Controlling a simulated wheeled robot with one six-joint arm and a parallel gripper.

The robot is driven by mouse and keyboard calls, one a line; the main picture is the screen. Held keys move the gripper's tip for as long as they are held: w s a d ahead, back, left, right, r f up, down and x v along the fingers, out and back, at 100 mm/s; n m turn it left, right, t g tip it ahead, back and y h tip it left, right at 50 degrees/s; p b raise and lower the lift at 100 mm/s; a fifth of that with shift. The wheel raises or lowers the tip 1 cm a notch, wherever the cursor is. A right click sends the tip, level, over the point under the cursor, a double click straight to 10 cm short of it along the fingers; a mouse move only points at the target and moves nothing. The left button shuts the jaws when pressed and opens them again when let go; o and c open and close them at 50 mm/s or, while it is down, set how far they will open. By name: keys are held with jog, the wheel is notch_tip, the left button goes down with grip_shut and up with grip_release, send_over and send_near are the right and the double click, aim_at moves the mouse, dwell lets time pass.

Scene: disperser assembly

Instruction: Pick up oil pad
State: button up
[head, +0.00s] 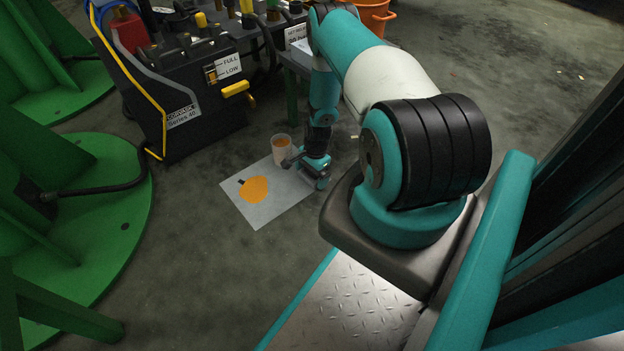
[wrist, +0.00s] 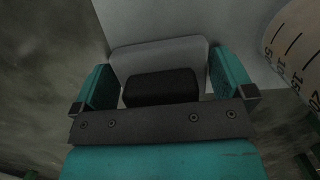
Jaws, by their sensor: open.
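The oil pad is a flat, pale grey-white sheet (head: 262,212) on the floor, with an orange patch and a small dark tab on it. In the wrist view the pale sheet (wrist: 205,18) spreads beyond my gripper (wrist: 164,80), whose teal fingers stand apart. A pale rounded piece with a black block shows between the fingers; I cannot tell whether it belongs to the gripper. Whether the fingers touch the sheet is unclear.
The cup, marked with a scale, stands close on the right in the wrist view (wrist: 296,48). A black machine (head: 190,110) with a yellow edge stands behind the sheet. Green round bases (head: 95,210) are at left. An orange bucket (head: 374,15) is at the back. Floor in front is bare.

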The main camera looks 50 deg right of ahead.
jog(key=shift+r, duration=0.1)
jog(key=c, duration=0.6)
jog(key=shift+c, duration=0.2)
